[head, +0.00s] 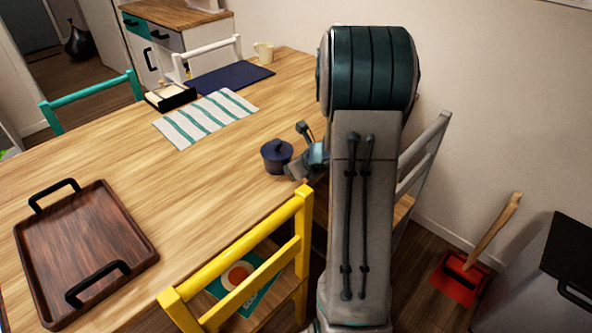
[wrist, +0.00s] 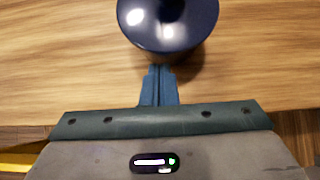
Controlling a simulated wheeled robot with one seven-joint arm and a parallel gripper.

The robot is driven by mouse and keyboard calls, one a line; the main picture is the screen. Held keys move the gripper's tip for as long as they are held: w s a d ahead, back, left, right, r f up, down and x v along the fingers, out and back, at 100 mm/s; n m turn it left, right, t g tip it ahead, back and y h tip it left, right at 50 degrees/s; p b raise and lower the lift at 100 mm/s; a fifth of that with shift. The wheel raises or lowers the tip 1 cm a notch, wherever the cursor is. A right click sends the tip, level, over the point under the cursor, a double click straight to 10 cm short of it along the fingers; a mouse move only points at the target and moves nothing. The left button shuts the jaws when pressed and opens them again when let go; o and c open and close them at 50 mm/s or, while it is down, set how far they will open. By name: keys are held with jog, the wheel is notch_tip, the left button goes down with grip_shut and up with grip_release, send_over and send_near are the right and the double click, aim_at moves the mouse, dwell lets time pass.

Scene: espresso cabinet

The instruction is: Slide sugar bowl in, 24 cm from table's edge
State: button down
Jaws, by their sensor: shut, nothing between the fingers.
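The sugar bowl (head: 276,156) is a small dark blue lidded pot standing upright on the wooden table (head: 225,185), near the edge on my side. In the wrist view the bowl (wrist: 168,28) fills the top middle, cut off by the frame. My gripper (head: 297,172) is low beside the bowl, on its right in the head view. Its fingers (wrist: 158,84) are shut together and empty, with their tips right at the near side of the bowl. I cannot tell whether they touch it.
A yellow chair (head: 245,265) stands at the near edge, a grey chair (head: 425,150) to the right. A wooden tray (head: 85,240) lies at left. A striped cloth (head: 205,118), a black box (head: 171,97), a navy mat (head: 230,78) and a cream mug (head: 263,52) lie beyond the bowl.

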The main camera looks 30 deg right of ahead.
aim_at(263, 146)
jog(key=shift+w, duration=0.1)
jog(key=w+a, duration=0.1)
jog(key=w, duration=0.3)
jog(key=w+a+p, duration=0.1)
jog(key=w+a, duration=0.1)
jog(key=w, duration=0.2)
jog(key=w+a, duration=0.1)
jog(key=w, duration=0.3)
jog(key=shift+w+a+p, duration=0.25)
jog(key=shift+a+p, duration=0.1)
jog(key=shift+p, duration=0.05)
